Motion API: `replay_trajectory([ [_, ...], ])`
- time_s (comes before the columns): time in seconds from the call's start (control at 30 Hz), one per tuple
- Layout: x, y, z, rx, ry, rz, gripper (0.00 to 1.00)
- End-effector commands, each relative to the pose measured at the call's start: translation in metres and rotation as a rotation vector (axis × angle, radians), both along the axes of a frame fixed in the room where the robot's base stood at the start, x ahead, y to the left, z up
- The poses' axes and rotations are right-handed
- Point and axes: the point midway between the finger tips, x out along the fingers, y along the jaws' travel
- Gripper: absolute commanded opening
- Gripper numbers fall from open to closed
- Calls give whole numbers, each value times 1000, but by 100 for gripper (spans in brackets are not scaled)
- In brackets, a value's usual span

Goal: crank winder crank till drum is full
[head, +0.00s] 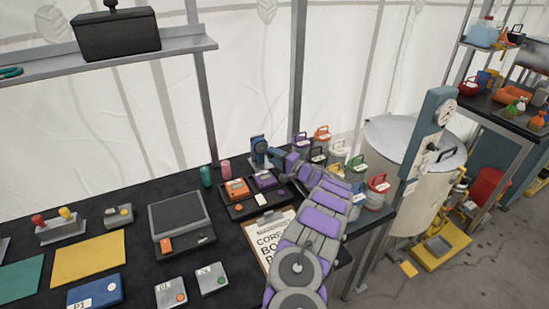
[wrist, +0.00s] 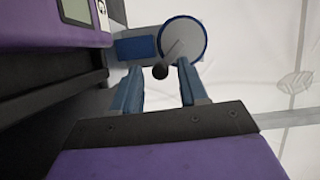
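The winder (head: 258,149) is a small blue and grey device standing at the back of the black table in the head view. In the wrist view its round pale disc with a blue rim (wrist: 190,30) faces me. A crank arm (wrist: 174,49) ends in a dark round knob (wrist: 160,72). My gripper (wrist: 160,76) has two blue fingers apart, one each side of the knob, with gaps visible on both sides. In the head view my gripper (head: 276,155) is right beside the winder. How full the drum is cannot be told.
A black tray (head: 239,213) with orange and purple devices lies in front of the winder. Several coloured lidded canisters (head: 338,150) stand to its right. A green bottle (head: 206,176) and a pink bottle (head: 226,168) stand left. A clipboard (head: 263,238) lies near my arm.

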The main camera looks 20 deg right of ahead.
Motion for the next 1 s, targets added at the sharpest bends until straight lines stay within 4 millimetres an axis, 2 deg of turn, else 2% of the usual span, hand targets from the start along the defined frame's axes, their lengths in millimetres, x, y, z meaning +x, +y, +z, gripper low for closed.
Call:
replay_trajectory([
  [0.3, 0, 1, 5, 0, -2, 1, 44],
  [0.37, 0, 1, 12, -1, -4, 1, 44],
  [0.53, 1, -1, 43, 2, -4, 1, 44],
  [0.73, -26, 10, 41, 8, -4, 3, 44],
  [1.0, -60, 14, 41, 8, 2, -5, 44],
])
